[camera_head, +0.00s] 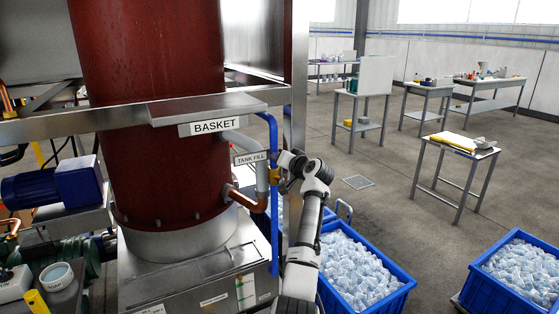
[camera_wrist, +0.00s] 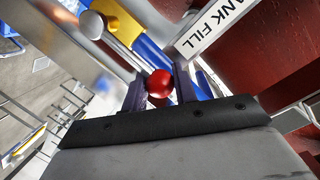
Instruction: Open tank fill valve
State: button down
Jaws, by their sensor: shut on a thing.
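The "TANK FILL" sign (camera_head: 250,158) hangs beside a blue pipe (camera_head: 273,215) on the metal frame, and it also shows in the wrist view (camera_wrist: 215,28). A brass-coloured valve body (camera_wrist: 120,24) sits on the blue pipe in the wrist view. A round red knob (camera_wrist: 160,84), seemingly the valve's handle end, lies between the two dark fingers of my gripper (camera_wrist: 160,90), which are shut on it. In the head view my gripper (camera_head: 288,164) is at the valve, right of the sign; the knob is hidden there.
Blue bins of bagged ice (camera_head: 365,270) stand on the floor at right. Worktables (camera_head: 455,148) stand farther back, with open floor between.

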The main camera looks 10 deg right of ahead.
jog(key=shift+d+r, duration=0.1)
jog(key=shift+r, duration=0.05)
jog(key=c, duration=1.1)
grip_release()
jog(key=shift+s+d+b, duration=0.15)
jog(key=shift+s+b, duration=0.2)
jog(key=shift+s, duration=0.3)
jog(key=b+v, duration=0.4)
jog(key=v, duration=0.8)
jog(key=shift+s+d, duration=0.1)
jog(key=shift+s, duration=0.1)
